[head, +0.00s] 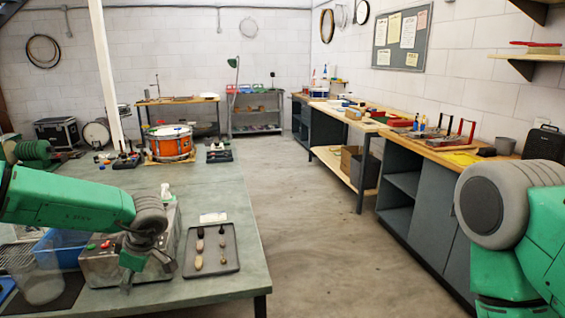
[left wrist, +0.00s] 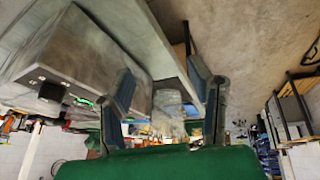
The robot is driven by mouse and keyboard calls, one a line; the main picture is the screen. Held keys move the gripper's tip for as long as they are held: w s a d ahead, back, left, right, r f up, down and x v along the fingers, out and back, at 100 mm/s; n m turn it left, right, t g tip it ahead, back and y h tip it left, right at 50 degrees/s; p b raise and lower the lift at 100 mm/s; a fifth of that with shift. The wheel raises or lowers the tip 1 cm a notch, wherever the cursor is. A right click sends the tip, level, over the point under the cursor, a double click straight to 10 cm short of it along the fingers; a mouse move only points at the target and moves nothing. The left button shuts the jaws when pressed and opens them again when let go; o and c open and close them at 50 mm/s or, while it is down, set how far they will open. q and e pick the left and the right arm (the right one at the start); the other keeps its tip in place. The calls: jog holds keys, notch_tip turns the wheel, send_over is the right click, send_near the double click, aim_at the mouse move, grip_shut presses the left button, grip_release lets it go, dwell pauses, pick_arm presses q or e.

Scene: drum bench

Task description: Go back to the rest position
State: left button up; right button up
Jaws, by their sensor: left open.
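My left arm comes in from the left of the head view over the green-grey bench (head: 222,200). My left gripper (head: 149,270) is open and points down by the front of a grey metal box (head: 98,272) with red and green buttons. In the left wrist view my two blue-padded fingers (left wrist: 160,85) stand wide apart with nothing gripped between them. The box (left wrist: 75,50) fills the left of that view, close to one finger; I cannot tell whether they touch. My right arm shows at the right edge of the head view; its gripper is out of view.
A dark tray (head: 232,235) with several brush-like pieces lies right of the box. A blue bin (head: 62,245) and a clear container (head: 40,287) stand left. An orange drum (head: 170,146) sits farther back. The floor (head: 305,215) between the benches is clear.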

pick_arm(q)
jog(key=s+d+f+m+t+h+b, duration=0.1)
jog(key=s+d+f+m+t+b, duration=0.15)
jog(key=s+f+m, duration=0.35)
jog(key=s+d+f+m+t+b, duration=0.1)
jog(key=s+d+f+m, duration=0.15)
jog(key=f, duration=0.55)
jog(key=s+d+f+m+t+h+b, duration=0.1)
jog(key=s+d+f+m+b, duration=0.2)
jog(key=s+f, duration=0.35)
jog(key=s+f+m+g+h+b, duration=0.1)
jog(key=s+f+m+g, duration=0.1)
jog(key=s, duration=1)
jog(key=s+f+m+g+h+b, duration=0.1)
jog(key=s+f+m+g, duration=0.2)
jog(key=s, duration=0.9)
jog(key=shift+a+f+m+h, duration=0.4)
jog(key=shift+f+m, duration=0.15)
jog(key=shift+m, duration=0.5)
